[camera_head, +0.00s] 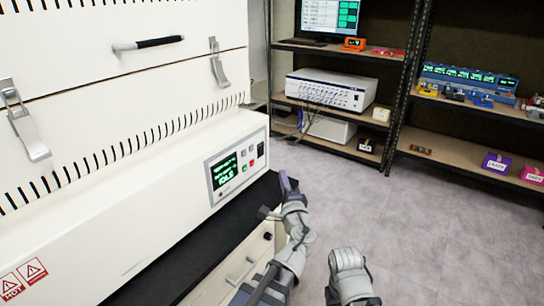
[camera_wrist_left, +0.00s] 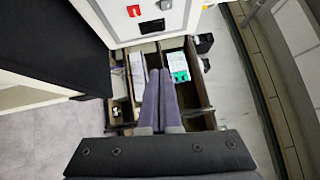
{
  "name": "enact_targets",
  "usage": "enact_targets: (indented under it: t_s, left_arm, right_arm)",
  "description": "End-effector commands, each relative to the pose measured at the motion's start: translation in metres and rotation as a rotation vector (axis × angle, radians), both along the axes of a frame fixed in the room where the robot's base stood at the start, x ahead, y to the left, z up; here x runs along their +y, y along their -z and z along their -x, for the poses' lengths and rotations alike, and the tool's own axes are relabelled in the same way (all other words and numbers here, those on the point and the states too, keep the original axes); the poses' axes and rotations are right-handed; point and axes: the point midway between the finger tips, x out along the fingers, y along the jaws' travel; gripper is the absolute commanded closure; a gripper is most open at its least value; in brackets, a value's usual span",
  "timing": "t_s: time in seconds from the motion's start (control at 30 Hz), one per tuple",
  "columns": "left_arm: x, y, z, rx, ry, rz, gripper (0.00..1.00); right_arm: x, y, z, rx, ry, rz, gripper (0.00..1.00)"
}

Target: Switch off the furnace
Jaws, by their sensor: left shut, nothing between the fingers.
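The furnace (camera_head: 120,220) is a large white cabinet on the left of the head view. Its grey control panel (camera_head: 218,198) has a lit green display (camera_head: 224,170), a small red button (camera_head: 251,163) and a black switch (camera_head: 260,149). My left gripper (camera_head: 284,181) is shut and empty, to the right of the panel and apart from it. In the left wrist view its fingers (camera_wrist_left: 159,78) are together, pointing toward a white face with a red part (camera_wrist_left: 133,10) and a black switch (camera_wrist_left: 151,27). My right arm shows at the bottom; its gripper is out of sight.
A black bench top (camera_head: 190,262) lies under the furnace, with drawers below. Shelves at the back hold a monitor (camera_head: 330,17), a white instrument (camera_head: 330,90) and small boxes. Grey floor (camera_head: 400,215) is clear to the right. The left wrist view shows open compartments (camera_wrist_left: 200,95).

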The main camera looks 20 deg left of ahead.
Motion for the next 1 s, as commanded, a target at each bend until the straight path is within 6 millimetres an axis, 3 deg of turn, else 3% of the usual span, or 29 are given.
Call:
enact_targets:
  t_s: [0.33,0.8,1.0]
  left_arm:
    - [0.003,-0.001,-0.009,0.0,-0.003,0.001,1.0]
    - [0.041,-0.009,-0.091,0.001,-0.004,0.003,1.0]
    - [0.066,-0.012,-0.099,0.001,-0.004,0.003,1.0]
  right_arm:
    - [0.0,-0.001,0.0,0.0,0.0,0.0,0.39]
    - [0.0,-0.009,0.0,0.0,0.0,0.0,0.39]
    - [0.0,-0.013,0.0,0.0,0.0,0.0,0.39]
